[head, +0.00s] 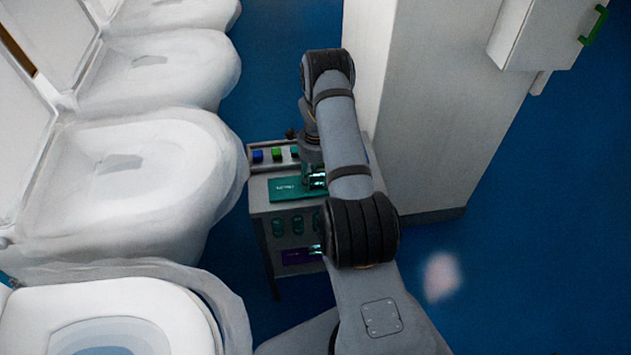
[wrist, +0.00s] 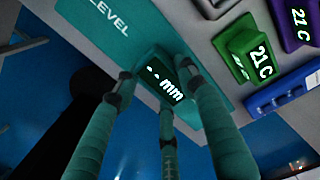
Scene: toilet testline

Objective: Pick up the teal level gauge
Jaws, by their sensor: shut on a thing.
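The teal level gauge (wrist: 167,80) has a dark face reading "-- mm" in the wrist view. It is at the teal mat marked LEVEL (wrist: 108,22); I cannot tell whether it still touches it. My gripper (wrist: 158,92) is shut on the gauge, with its three teal fingers around it. In the head view my gripper (head: 316,181) is over the right part of the teal mat (head: 290,190) on the small grey cart (head: 258,200). The arm hides part of the cart, and the gauge is hard to make out there.
A green gauge (wrist: 250,52) and a purple gauge (wrist: 297,22), both reading 21 C, stand near the held one, with a blue item (wrist: 282,92) beside them. White toilets (head: 140,170) line the left. A white cabinet (head: 430,110) stands close on the right.

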